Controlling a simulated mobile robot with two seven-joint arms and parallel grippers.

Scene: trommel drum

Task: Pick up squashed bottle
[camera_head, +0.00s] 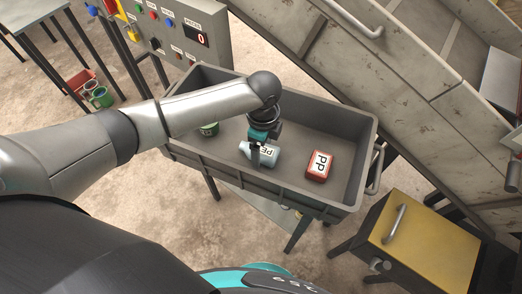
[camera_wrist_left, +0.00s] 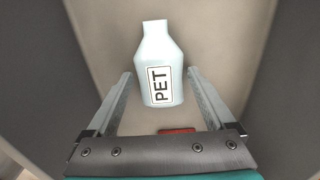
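The squashed bottle, pale blue with a white PET label, lies in the grey bin (camera_head: 345,128); the bottle (camera_head: 247,153) is partly covered by my gripper in the head view. It shows whole in the left wrist view (camera_wrist_left: 158,60). My left gripper (camera_head: 256,163) is in the bin directly above the bottle. In the left wrist view its two fingers (camera_wrist_left: 158,80) are spread apart, one to each side of the bottle's lower part, with a gap on both sides. I cannot tell the exact height between fingertips and bottle. My right gripper is not in view.
A red block labelled PP (camera_head: 319,165) lies in the bin right of the bottle. A green can (camera_head: 209,129) lies near the bin's left wall. A control panel (camera_head: 180,30), a conveyor (camera_head: 400,70) and a yellow-topped box (camera_head: 425,235) surround the bin.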

